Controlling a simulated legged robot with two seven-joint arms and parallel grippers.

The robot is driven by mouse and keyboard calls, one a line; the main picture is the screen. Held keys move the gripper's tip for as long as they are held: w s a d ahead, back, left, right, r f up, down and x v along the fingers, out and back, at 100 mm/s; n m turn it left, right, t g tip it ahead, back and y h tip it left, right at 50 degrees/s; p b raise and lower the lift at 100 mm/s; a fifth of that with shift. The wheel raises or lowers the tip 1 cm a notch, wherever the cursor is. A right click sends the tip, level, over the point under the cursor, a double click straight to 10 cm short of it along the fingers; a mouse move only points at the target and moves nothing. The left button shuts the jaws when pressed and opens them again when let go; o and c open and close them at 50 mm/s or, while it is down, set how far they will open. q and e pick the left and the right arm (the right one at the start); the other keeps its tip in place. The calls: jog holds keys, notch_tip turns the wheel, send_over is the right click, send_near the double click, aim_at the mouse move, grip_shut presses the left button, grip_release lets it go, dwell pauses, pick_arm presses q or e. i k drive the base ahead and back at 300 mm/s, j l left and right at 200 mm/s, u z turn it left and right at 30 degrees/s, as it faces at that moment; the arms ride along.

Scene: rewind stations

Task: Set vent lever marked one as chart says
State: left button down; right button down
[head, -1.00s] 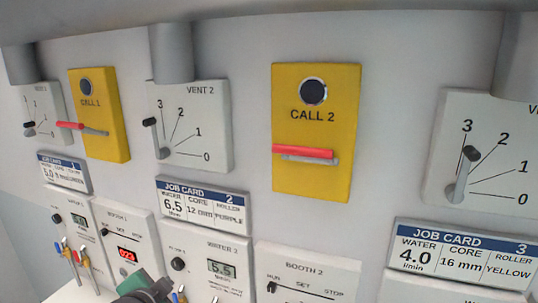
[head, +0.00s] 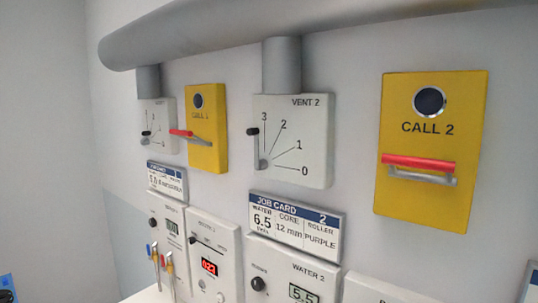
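The vent 1 panel (head: 169,144) is a small pale box on the wall at the left, seen at a slant, under a grey duct. Its lever (head: 146,134) has a dark knob at the left side of the dial. The dial figures are too small to read, so I cannot tell its setting. The job card (head: 167,181) below it has a blue header and blurred text. No chart of vent settings is in view. Neither of my grippers is in view.
Yellow CALL 1 box (head: 206,146) with a red bar adjoins vent 1. Vent 2 (head: 318,140) has its lever up near 3. Yellow CALL 2 box (head: 432,203) is at the right. Water and booth panels (head: 211,240) sit below. A blue object (head: 7,283) shows at lower left.

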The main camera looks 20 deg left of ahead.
aim_at(145, 140)
jog(key=u, duration=1.4)
jog(key=i+j+z, duration=0.1)
jog(key=i+j, duration=0.75)
jog(key=j, duration=0.2)
jog(key=i+l+z, duration=0.05)
